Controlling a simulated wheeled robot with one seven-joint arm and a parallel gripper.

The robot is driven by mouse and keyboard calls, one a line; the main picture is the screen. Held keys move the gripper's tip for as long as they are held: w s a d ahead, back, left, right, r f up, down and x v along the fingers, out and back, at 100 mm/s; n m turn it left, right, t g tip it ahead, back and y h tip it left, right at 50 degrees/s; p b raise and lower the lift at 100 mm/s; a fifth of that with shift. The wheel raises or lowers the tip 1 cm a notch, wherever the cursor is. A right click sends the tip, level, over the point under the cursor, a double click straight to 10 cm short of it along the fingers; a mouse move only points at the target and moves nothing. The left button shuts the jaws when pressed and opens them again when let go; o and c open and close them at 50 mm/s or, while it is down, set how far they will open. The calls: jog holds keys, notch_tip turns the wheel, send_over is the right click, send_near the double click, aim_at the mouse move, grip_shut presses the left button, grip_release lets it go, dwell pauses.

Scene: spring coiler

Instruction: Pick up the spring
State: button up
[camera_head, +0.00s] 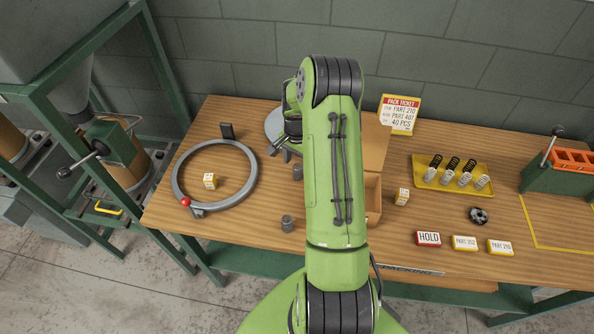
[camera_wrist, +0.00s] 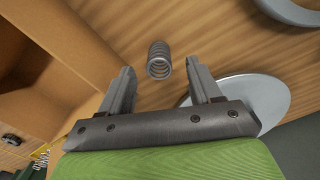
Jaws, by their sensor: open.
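In the wrist view a grey coil spring (camera_wrist: 158,60) sits on the wooden bench, just beyond and between my fingertips. Its coils and open near end show, and neither finger visibly touches it. My gripper (camera_wrist: 162,76) is open and empty, with one finger on each side of the spring's line. In the head view my gripper (camera_head: 287,148) is partly hidden by my green arm, over the bench near a round grey plate (camera_head: 273,124). A small dark grey cylinder (camera_head: 287,223) stands nearer the bench's front; I cannot tell whether it is the same spring.
A wooden box (camera_wrist: 62,62) stands left of my gripper in the wrist view, and the round plate (camera_wrist: 262,98) lies right. In the head view a large grey ring (camera_head: 178,190) stands left. A yellow tray (camera_head: 428,178) holds several springs at right.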

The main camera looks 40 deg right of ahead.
aim_at(297, 167)
notch_tip(297, 167, down, 5)
jog(key=shift+f, duration=0.2)
jog(key=shift+r, duration=0.1)
jog(key=shift+c, duration=0.4)
jog(key=shift+r, duration=0.1)
jog(key=c, duration=1)
